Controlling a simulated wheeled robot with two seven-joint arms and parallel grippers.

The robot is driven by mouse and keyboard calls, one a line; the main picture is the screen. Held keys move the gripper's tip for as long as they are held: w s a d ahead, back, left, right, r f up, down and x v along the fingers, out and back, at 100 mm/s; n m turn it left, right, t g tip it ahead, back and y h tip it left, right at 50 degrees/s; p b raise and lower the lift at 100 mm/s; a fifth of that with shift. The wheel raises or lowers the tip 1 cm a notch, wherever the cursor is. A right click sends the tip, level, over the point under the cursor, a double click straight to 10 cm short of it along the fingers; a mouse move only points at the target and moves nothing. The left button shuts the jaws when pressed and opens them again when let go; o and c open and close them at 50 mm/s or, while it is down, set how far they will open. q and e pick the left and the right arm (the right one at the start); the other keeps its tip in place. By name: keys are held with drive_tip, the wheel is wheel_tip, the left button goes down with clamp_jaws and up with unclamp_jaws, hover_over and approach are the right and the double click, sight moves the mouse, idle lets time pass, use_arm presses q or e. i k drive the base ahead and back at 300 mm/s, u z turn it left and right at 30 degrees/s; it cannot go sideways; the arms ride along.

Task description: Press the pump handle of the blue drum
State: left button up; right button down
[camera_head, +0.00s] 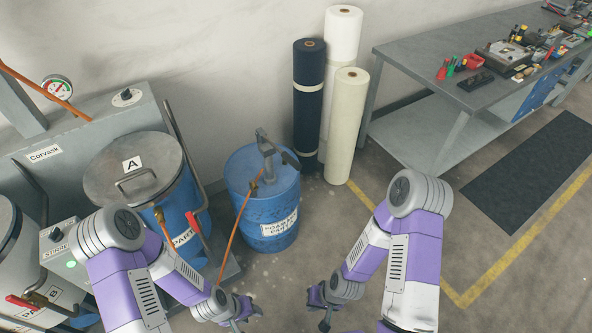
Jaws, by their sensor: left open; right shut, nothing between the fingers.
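The blue drum (263,212) stands upright on the floor near the middle of the head view, with a white label on its front. A grey pump with a handle (284,153) rises from its top, and an orange hose runs from it. My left gripper (244,319) is low in the view, in front of the drum and apart from it; it is open and empty. My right gripper (324,318) is also low, to the right, apart from the drum; it is shut with nothing in it. Both grippers are partly cut off or small.
A grey machine with a lidded tank marked A (133,168) stands left of the drum. Several upright rolls (346,125) stand behind it to the right. A workbench (440,68) with tools is at the far right. Floor right of the drum is clear.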

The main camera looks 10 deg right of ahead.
sight(294, 163)
drive_tip(key=i, duration=0.95)
drive_tip(key=u, duration=0.65)
